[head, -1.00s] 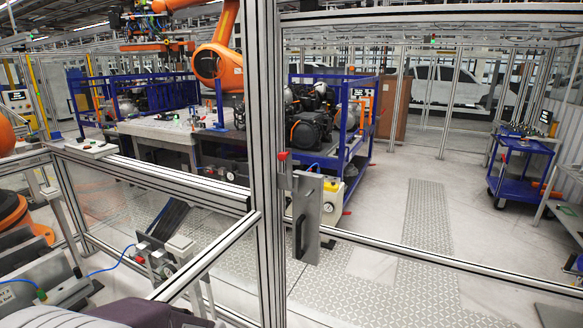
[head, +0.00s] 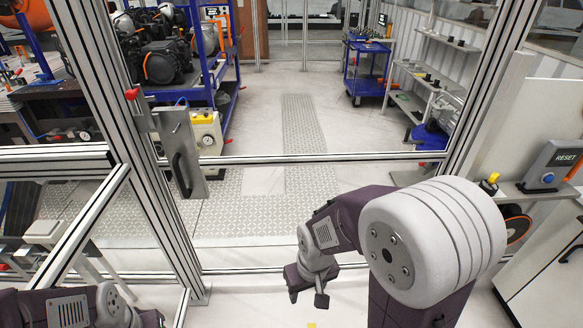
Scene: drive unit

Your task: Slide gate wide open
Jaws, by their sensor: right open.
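The gate (head: 330,158) is a clear panel in an aluminium frame, with a rail crossing the middle of the head view. Its grey latch plate (head: 176,135) with a dark pull handle (head: 182,175) is right beside the left post (head: 140,150), so the gate appears closed. A red knob (head: 132,94) sits on the post by the plate. My right gripper (head: 307,295) is open and empty, low in front of the gate, right of and below the handle and apart from it. Part of my left arm shows at the bottom left; its gripper is out of sight.
A right post (head: 470,95) bounds the gate. Beside it a shelf holds a RESET box (head: 551,168). Behind the gate are a clear floor, a blue cart (head: 366,70), a blue rack (head: 207,60) with engine parts, and a shelf unit (head: 440,80).

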